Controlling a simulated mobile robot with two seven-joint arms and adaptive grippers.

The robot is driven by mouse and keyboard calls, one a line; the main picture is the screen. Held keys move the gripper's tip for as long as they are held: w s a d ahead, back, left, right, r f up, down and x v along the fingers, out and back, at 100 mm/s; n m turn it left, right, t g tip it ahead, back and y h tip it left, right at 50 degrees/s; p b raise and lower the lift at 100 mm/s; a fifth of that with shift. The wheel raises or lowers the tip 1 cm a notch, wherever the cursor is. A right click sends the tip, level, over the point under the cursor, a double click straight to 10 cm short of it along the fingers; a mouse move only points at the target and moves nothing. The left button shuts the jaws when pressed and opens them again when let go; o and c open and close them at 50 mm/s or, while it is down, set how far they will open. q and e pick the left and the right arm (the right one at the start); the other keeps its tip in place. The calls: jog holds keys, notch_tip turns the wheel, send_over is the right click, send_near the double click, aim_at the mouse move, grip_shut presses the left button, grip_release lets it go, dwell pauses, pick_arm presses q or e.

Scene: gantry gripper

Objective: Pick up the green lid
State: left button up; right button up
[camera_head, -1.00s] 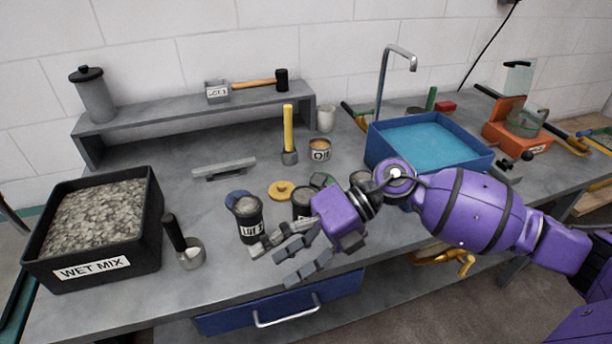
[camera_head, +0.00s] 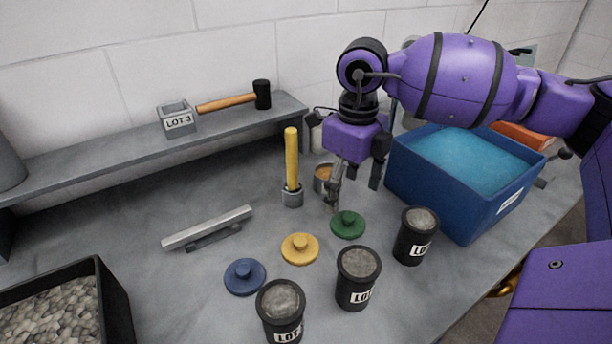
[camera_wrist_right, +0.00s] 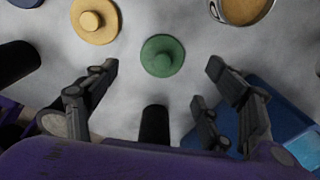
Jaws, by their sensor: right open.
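The green lid (camera_head: 348,224) is a flat disc with a knob, lying on the grey bench top. My right gripper (camera_head: 352,196) is above and just behind it, pointing down, with its fingers apart and empty. In the right wrist view the green lid (camera_wrist_right: 162,56) lies ahead of and between the open fingers (camera_wrist_right: 160,78), not touched by them. My left gripper is not in view.
A yellow lid (camera_head: 300,248) and a blue lid (camera_head: 245,276) lie to the left. Several black LOT cups (camera_head: 357,290) stand in front. A yellow-handled tool (camera_head: 291,160), an orange-filled can (camera_head: 322,178) and a blue water tub (camera_head: 440,195) stand close by.

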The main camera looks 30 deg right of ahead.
aim_at(348, 218)
jog(key=f, duration=0.7)
jog(key=shift+s+d+f+p, duration=0.2)
jog(key=shift+s+f+p, duration=0.05)
jog(key=shift+f+p, duration=0.15)
jog(key=shift+c, duration=0.2)
jog(key=c, duration=0.8)
